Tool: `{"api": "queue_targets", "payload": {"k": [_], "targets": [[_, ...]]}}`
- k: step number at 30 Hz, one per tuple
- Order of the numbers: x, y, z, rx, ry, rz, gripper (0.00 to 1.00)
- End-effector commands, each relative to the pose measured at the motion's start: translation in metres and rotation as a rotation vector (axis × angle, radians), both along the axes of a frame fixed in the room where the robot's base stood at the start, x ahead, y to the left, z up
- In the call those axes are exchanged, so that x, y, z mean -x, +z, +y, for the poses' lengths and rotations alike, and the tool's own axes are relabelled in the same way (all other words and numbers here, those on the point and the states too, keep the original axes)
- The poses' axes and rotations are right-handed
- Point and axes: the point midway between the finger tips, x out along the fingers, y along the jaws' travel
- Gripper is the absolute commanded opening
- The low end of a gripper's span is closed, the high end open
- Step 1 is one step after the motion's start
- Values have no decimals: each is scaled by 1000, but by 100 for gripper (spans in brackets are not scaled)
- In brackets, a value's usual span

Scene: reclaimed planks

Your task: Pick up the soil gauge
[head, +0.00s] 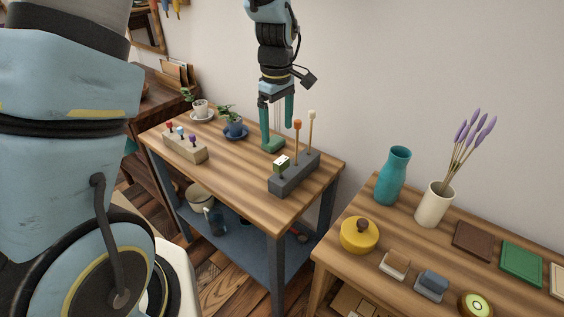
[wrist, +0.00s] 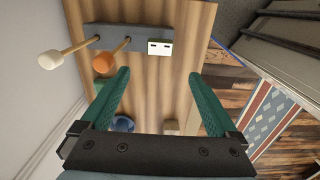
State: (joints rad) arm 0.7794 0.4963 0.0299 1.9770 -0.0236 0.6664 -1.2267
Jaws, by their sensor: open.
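The soil gauge appears to be the small boxy head with a white face, dark marks and green sides (head: 281,165). It stands at the near-left end of a grey block rack (head: 291,181); its lower part is hidden in the rack. In the wrist view the gauge's white face (wrist: 159,47) shows ahead of the fingertips, between their lines. My gripper (head: 279,136) has green fingers, spread open and empty, above the table behind the rack. The wrist view shows the open fingers (wrist: 160,75) with nothing between the tips, apart from the gauge.
An orange-headed stick (head: 297,126) and a white-headed stick (head: 312,116) stand in the same rack. The table front is clear.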

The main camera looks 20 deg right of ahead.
Motion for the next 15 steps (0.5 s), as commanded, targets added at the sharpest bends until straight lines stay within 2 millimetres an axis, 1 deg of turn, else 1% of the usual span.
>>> {"api": "queue_targets", "payload": {"k": [3, 9, 12, 15], "targets": [[3, -11, -6, -6, 14, 4, 95], [3, -42, -6, -5, 16, 5, 95], [3, -52, -6, -4, 16, 3, 95], [3, -57, -6, -3, 16, 3, 95]]}}
